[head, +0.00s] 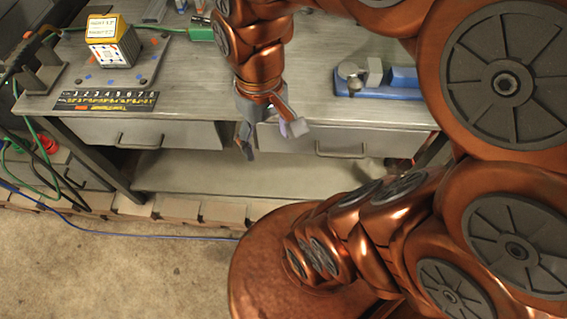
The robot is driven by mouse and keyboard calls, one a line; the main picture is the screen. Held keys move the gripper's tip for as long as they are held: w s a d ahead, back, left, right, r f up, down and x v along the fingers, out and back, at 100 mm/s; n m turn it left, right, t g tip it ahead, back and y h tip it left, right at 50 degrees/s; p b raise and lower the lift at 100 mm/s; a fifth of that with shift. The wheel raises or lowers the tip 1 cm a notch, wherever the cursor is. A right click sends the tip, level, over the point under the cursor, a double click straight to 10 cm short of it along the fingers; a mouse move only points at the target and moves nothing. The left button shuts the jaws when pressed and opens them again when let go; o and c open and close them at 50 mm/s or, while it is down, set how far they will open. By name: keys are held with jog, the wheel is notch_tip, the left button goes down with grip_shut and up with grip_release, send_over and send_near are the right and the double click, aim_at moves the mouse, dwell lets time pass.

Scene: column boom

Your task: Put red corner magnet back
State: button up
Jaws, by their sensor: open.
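I cannot make out a red corner magnet in the head view. The only clearly red thing off my body is a small red round part (47,143) at the far left, below the bench top beside green cables; its shape does not read as a corner magnet. My gripper (272,139) is open with nothing between its fingers. It points down and appears in front of the drawers at the bench's front edge. My arm hides part of the bench top and its right side.
The grey bench (200,85) carries a small box (112,45) on a speckled plate, a black numbered strip (105,101) and a blue tool with metal parts (405,82). Cables hang at the left. A blue cable (150,236) crosses the floor.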

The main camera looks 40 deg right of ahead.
jog(key=s+f, duration=0.2)
jog(key=s, duration=0.3)
jog(key=shift+s+a+f+g, duration=0.15)
jog(key=shift+s+a+g, duration=0.15)
jog(key=shift+s, duration=0.1)
notch_tip(320, 180, up, 6)
jog(key=p, duration=0.6)
